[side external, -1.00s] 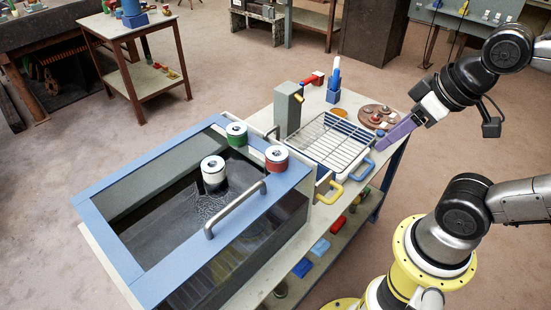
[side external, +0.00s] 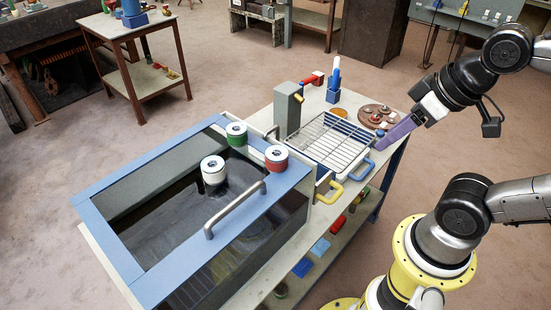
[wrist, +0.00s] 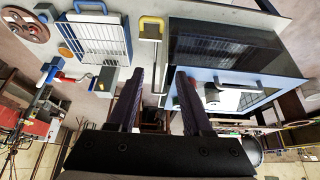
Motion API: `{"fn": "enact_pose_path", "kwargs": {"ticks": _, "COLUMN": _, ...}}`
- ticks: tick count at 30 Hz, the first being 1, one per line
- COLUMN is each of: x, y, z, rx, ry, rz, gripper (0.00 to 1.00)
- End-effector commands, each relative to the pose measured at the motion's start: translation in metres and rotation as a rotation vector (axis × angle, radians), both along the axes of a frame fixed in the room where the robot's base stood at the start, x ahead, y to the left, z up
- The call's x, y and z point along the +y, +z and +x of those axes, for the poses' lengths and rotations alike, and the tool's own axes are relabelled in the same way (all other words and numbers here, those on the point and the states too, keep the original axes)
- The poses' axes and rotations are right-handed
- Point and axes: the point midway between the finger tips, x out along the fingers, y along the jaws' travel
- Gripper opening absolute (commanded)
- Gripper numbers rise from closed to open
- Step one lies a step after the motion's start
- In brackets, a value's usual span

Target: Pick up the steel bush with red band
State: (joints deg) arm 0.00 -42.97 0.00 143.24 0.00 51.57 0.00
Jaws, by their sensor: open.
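The steel bush with red band (side external: 276,158) stands upright on the blue rim of the tank (side external: 120,241), near its right corner. A similar bush with a green band (side external: 236,134) stands on the rim behind it. My gripper (side external: 398,132) is at the right, above the tray end of the bench, well away from the red-banded bush. In the wrist view its two dark fingers (wrist: 160,80) are apart with nothing between them.
A curved metal handle (side external: 235,209) crosses the tank's front rim close to the red-banded bush. A round brown board (side external: 376,116) holds small parts.

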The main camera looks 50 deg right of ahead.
Motion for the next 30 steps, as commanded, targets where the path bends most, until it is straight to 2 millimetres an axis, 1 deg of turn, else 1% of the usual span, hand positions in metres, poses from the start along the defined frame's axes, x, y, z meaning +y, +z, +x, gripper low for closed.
{"fn": "enact_pose_path", "kwargs": {"ticks": 2, "x": 0.000, "y": 0.000, "z": 0.000, "rx": 0.000, "ry": 0.000, "rz": 0.000, "gripper": 0.50}}
{"fn": "enact_pose_path", "kwargs": {"ticks": 6, "x": 0.000, "y": 0.000, "z": 0.000, "rx": 0.000, "ry": 0.000, "rz": 0.000, "gripper": 0.75}}
{"fn": "enact_pose_path", "kwargs": {"ticks": 8, "x": 0.000, "y": 0.000, "z": 0.000, "rx": 0.000, "ry": 0.000, "rz": 0.000, "gripper": 0.86}}
{"fn": "enact_pose_path", "kwargs": {"ticks": 9, "x": 0.000, "y": 0.000, "z": 0.000, "rx": 0.000, "ry": 0.000, "rz": 0.000, "gripper": 0.93}}
{"fn": "enact_pose_path", "kwargs": {"ticks": 10, "x": 0.000, "y": 0.000, "z": 0.000, "rx": 0.000, "ry": 0.000, "rz": 0.000, "gripper": 0.95}}
{"fn": "enact_pose_path", "kwargs": {"ticks": 18, "x": 0.000, "y": 0.000, "z": 0.000, "rx": 0.000, "ry": 0.004, "rz": -0.002, "gripper": 0.95}}
{"fn": "enact_pose_path", "kwargs": {"ticks": 21, "x": 0.000, "y": -0.001, "z": -0.004, "rx": 0.019, "ry": 0.042, "rz": -0.021, "gripper": 0.95}}
{"fn": "enact_pose_path", "kwargs": {"ticks": 23, "x": 0.000, "y": 0.011, "z": -0.002, "rx": 0.018, "ry": 0.087, "rz": -0.045, "gripper": 0.95}}
{"fn": "enact_pose_path", "kwargs": {"ticks": 26, "x": 0.001, "y": 0.033, "z": 0.011, "rx": 0.042, "ry": 0.171, "rz": -0.084, "gripper": 0.95}}
{"fn": "enact_pose_path", "kwargs": {"ticks": 29, "x": 0.007, "y": 0.054, "z": 0.033, "rx": 0.091, "ry": 0.279, "rz": -0.119, "gripper": 0.95}}
{"fn": "enact_pose_path", "kwargs": {"ticks": 30, "x": 0.010, "y": 0.062, "z": 0.043, "rx": 0.114, "ry": 0.326, "rz": -0.131, "gripper": 0.95}}
